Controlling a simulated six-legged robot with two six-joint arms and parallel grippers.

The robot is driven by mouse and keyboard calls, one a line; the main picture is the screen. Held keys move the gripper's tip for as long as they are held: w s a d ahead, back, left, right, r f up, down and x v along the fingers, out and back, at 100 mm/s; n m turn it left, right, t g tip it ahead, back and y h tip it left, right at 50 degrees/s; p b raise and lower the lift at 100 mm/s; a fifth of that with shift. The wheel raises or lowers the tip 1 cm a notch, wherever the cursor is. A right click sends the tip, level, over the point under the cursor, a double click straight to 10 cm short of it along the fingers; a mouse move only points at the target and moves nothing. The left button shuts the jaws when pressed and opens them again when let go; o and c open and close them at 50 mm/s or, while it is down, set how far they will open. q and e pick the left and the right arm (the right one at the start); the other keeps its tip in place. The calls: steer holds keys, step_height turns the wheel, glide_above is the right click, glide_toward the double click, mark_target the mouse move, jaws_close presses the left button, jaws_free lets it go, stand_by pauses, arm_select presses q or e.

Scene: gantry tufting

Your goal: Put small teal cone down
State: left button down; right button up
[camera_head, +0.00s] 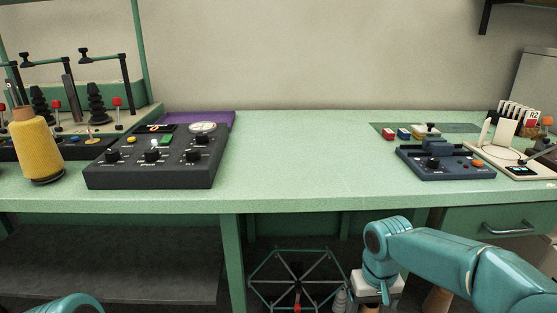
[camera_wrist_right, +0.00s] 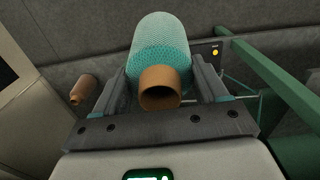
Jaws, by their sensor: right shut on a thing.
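The small teal cone (camera_wrist_right: 160,42) shows in the right wrist view, wound in teal yarn with its brown tube end (camera_wrist_right: 160,88) towards the camera. My right gripper (camera_wrist_right: 163,78) is shut on it, one finger on each side. In the head view my right arm reaches in from the lower right. Its wrist is low, in front of the bench's front edge. The fingers and the teal cone cannot be made out there. Only a piece of my left arm shows at the bottom left; its gripper is out of view.
The green bench top (camera_head: 310,160) is clear in the middle. A yellow cone (camera_head: 36,150) and a black control box (camera_head: 158,155) stand at left, a dark blue device (camera_head: 445,162) at right. Below are a spoked frame (camera_head: 297,268) and a grey shelf (camera_head: 110,270). A brown cone (camera_wrist_right: 82,90) shows at wrist-view left.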

step_height(320, 180, up, 26)
steer(key=p, duration=2.6)
steer(key=s+f, duration=0.4)
steer(key=shift+f+m, duration=0.25)
steer(key=shift+m, duration=0.05)
steer(key=shift+a, duration=0.1)
